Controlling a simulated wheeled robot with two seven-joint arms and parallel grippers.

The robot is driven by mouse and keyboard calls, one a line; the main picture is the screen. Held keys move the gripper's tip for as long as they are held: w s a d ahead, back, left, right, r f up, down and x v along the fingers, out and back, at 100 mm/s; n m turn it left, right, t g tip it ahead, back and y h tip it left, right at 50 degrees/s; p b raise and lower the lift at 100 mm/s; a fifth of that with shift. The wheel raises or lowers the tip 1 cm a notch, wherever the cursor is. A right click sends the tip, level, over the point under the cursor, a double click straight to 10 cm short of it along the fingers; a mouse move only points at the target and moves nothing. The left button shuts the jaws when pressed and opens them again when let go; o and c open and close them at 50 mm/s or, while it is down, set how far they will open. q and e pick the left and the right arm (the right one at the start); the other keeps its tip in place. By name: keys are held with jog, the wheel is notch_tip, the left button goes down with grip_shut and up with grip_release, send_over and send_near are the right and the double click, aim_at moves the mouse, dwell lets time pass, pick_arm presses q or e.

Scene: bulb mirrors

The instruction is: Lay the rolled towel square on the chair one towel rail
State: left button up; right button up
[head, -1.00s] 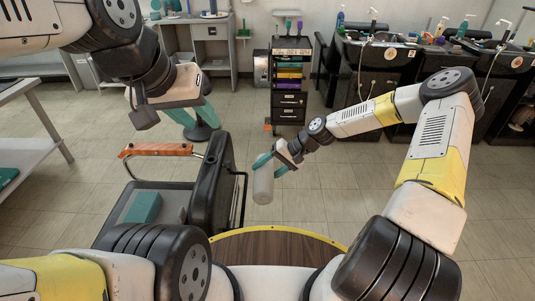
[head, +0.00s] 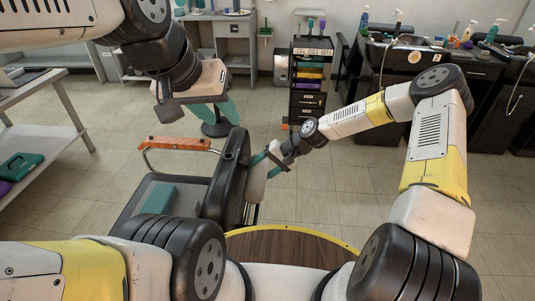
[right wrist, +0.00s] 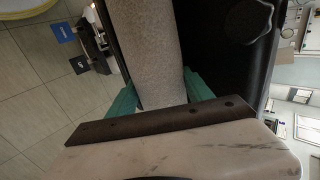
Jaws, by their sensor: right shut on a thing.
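The rolled towel is pale grey and shows in the head view (head: 257,181), held roughly upright beside the black back of the chair. My right gripper (head: 274,159) is shut on it. In the right wrist view, the towel (right wrist: 150,55) lies between the teal fingers, close to the black chair back (right wrist: 225,65). The chair (head: 232,172) has a wooden armrest (head: 180,143). A short piece of a dark rail (head: 255,213) shows below the towel; the rest is hidden. I cannot tell whether the towel touches it. My left gripper (head: 213,115) is open and empty, above the floor beyond the chair.
A teal block (head: 158,198) lies on the chair seat. A round wooden tabletop (head: 290,248) is close in front of me. A black drawer trolley (head: 311,82) and wash basins stand at the back. A shelf table (head: 40,130) is at left. The middle floor is open.

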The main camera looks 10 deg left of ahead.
jog(key=o, duration=1.7)
jog(key=shift+r, duration=0.1)
jog(key=shift+v, duration=3.9)
jog(key=shift+d, duration=0.2)
